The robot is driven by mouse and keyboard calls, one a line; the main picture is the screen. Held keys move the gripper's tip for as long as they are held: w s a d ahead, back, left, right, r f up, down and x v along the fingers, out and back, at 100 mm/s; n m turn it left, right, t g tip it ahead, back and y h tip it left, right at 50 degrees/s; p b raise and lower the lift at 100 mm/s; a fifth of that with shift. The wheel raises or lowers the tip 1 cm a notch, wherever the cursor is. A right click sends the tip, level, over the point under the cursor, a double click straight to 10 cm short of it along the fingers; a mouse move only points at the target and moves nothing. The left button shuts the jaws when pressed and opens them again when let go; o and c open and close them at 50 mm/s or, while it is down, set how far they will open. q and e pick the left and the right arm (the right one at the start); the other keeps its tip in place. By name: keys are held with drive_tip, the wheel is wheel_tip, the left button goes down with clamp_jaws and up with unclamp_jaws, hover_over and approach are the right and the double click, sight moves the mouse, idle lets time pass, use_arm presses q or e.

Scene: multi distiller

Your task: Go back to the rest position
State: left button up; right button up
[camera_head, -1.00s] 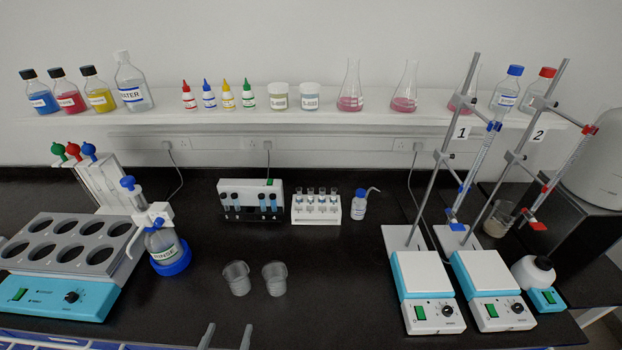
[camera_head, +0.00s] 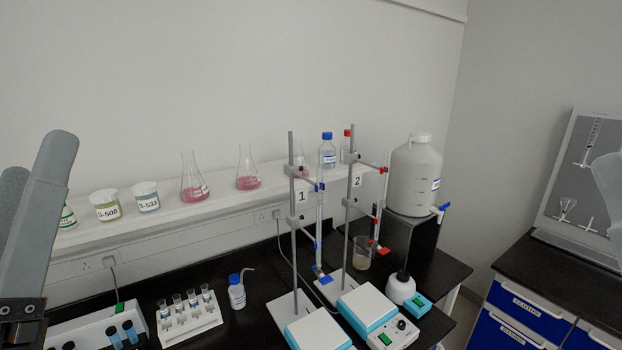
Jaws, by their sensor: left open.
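My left gripper (camera_head: 34,165) is large and close at the left edge of the view. Its two grey fingers point up and stand apart, with nothing between them. It is in front of the wall and the shelf's left part, touching nothing that I can see. Part of a pale grey finger, which looks like my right gripper (camera_head: 607,190), is cut off by the right edge. Its other finger is out of view.
A white shelf (camera_head: 150,221) holds jars and pink flasks. Stands 1 and 2 carry burettes above stirrers (camera_head: 318,333). A vial rack (camera_head: 188,318) and wash bottle (camera_head: 237,293) stand left of them. A large carboy (camera_head: 413,175) is behind; a blue-drawer cabinet (camera_head: 525,312) is at right.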

use_arm(q)
drive_tip(key=s+d+r+m+h, duration=0.15)
drive_tip(key=d+m+h, duration=0.25)
drive_tip(key=m+h, duration=0.45)
wheel_tip(320, 180, up, 25)
drive_tip(key=p, duration=2.5)
drive_tip(key=shift+m+t+y, duration=0.4)
drive_tip(key=shift+m+y, duration=0.05)
